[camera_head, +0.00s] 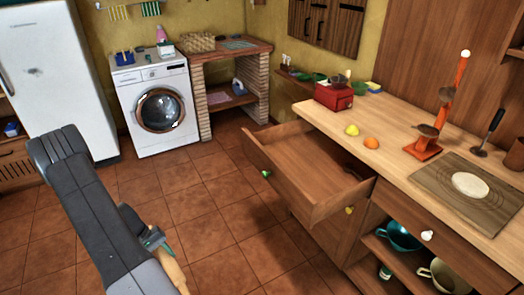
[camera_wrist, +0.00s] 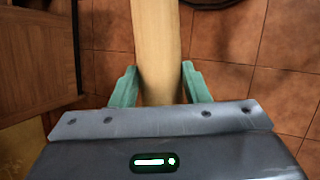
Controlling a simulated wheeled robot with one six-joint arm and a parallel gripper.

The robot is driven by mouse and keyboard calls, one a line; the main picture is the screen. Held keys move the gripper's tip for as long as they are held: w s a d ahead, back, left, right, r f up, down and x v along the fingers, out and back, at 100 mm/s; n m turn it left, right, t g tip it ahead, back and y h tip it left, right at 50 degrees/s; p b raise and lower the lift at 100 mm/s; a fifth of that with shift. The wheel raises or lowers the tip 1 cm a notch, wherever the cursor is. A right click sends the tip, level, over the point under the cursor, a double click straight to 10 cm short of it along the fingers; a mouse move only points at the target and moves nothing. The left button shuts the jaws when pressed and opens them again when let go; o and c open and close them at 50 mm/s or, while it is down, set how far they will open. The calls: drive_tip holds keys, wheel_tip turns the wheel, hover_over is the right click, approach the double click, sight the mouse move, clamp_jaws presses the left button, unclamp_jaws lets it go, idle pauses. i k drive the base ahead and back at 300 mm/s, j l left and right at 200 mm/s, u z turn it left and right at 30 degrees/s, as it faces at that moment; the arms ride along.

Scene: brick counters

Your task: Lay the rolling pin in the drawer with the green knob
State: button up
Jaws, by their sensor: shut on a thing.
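The rolling pin (camera_wrist: 156,45) is pale wood and runs up the middle of the wrist view. My gripper (camera_wrist: 160,88) is shut on it, with a green finger on each side. In the head view part of the rolling pin (camera_head: 174,272) shows below my gripper (camera_head: 155,243), over the floor and left of the drawer; its lower end is cut off by the frame. The drawer (camera_head: 300,165) with the green knob (camera_head: 266,173) is pulled out from the counter. Its visible floor looks mostly bare, with a small dark shape near the back.
A yellow knob (camera_head: 349,210) and a white knob (camera_head: 427,235) are on other fronts. The counter holds a red box (camera_head: 333,97), a lemon (camera_head: 352,130), an orange (camera_head: 371,142), an orange stand (camera_head: 423,148) and a board (camera_head: 440,195). The tiled floor (camera_head: 215,220) is clear.

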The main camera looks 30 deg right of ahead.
sight(299, 171)
drive_tip(key=i+j+z, duration=0.15)
drive_tip(key=i+z, duration=0.35)
drive_tip(key=i+j+z, duration=1.45)
drive_tip(key=j, duration=0.25)
drive_tip(key=k+l, duration=0.05)
drive_tip(key=k, duration=0.05)
